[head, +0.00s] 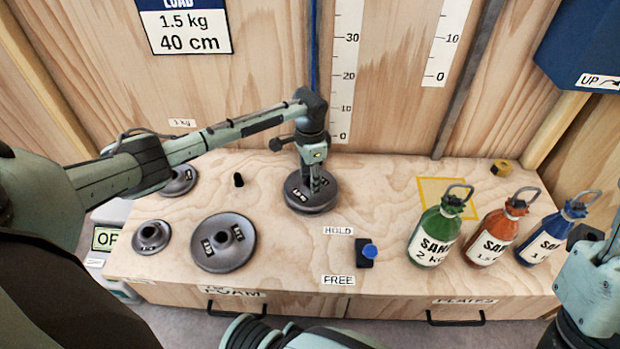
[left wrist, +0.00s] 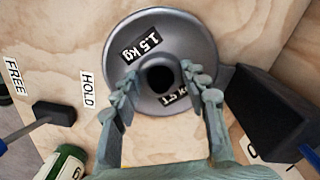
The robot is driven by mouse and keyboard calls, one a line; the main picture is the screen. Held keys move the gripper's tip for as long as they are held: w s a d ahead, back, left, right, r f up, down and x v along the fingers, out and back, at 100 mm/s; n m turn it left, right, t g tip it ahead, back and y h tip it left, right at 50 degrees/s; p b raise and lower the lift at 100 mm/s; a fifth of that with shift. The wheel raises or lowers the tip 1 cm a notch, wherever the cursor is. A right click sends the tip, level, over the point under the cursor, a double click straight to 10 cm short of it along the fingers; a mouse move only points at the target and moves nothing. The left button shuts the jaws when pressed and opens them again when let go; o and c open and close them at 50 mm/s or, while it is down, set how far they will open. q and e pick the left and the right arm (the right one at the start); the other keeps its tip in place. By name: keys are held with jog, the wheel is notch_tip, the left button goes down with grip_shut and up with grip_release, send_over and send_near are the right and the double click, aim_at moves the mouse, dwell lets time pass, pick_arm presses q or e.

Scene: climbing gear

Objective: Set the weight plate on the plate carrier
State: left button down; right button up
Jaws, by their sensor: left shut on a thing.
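The dark grey weight plate (head: 300,201) marked 1.5 kg is at the back middle of the wooden bench. My left gripper (head: 315,182) points down over it, shut on its raised hub. In the left wrist view the plate (left wrist: 192,50) faces the camera, its centre hole between the two fingers (left wrist: 161,90). I cannot tell whether the plate touches the bench. A blue cord (head: 314,50) runs down the back wall behind my arm. A black block (left wrist: 262,110) stands beside the plate in the left wrist view. I cannot clearly make out the plate carrier. My right gripper's fingers are not in view.
Several other plates, including a large one (head: 224,243), sit at the left. A blue-knobbed lever (head: 368,252) stands by the HOLD and FREE labels. Green (head: 432,232), red (head: 495,232) and blue (head: 552,235) sand bottles stand at the right. A scale (head: 344,75) is behind.

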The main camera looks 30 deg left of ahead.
pick_arm(q)
jog(key=shift+w+f, duration=0.15)
jog(key=shift+f, duration=0.1)
jog(key=c, duration=1.1)
grip_release()
jog(key=shift+f, duration=0.1)
jog(key=shift+s+f, duration=0.15)
jog(key=shift+s, duration=0.05)
notch_tip(320, 180, up, 11)
jog(key=p, duration=1.2)
